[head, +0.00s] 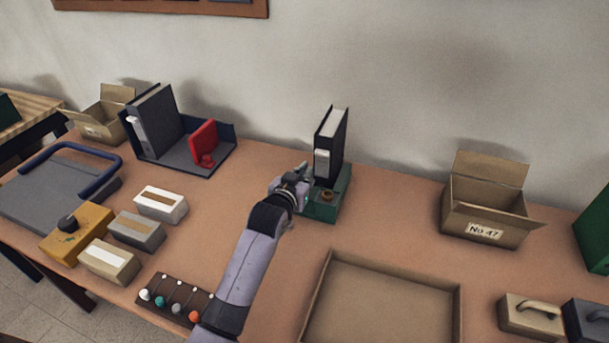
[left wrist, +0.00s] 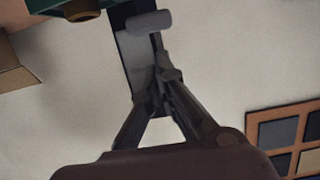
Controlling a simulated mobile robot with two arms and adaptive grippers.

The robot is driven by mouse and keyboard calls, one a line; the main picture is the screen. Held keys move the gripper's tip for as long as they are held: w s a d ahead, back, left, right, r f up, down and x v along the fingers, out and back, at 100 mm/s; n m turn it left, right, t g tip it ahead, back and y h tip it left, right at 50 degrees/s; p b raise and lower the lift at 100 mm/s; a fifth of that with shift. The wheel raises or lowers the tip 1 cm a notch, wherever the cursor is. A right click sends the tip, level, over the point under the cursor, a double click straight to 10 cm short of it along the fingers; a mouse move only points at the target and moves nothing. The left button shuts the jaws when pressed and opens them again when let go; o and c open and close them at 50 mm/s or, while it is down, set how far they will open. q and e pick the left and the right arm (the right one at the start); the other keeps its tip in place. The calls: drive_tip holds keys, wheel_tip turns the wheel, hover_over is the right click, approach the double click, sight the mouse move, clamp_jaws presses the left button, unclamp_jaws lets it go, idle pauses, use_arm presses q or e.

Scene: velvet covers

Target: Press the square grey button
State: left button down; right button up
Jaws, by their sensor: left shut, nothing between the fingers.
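I cannot tell for certain which part is the square grey button. A pale grey, roughly square piece (head: 322,164) sits on the narrow front of a black upright block (head: 334,144); a grey rounded piece (left wrist: 149,21) shows against a dark strip in the left wrist view. The upright stands on a green base (head: 321,211) with a round brown knob (head: 327,196). My left gripper (head: 305,171) is shut and empty, just left of the upright and above the base. In the left wrist view its fingertips (left wrist: 165,73) point toward the grey piece; contact is unclear.
A yellow box (head: 62,246) with a dark knob stands left, near several small boxes. A peg board (head: 170,293) lies near my left arm. An open tray (head: 456,311) is front right, and a cardboard box (head: 481,209) stands behind it. Bare table separates them.

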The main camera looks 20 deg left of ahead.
use_arm(q)
drive_tip(key=shift+s+f, duration=0.1)
drive_tip(key=shift+f, duration=0.55)
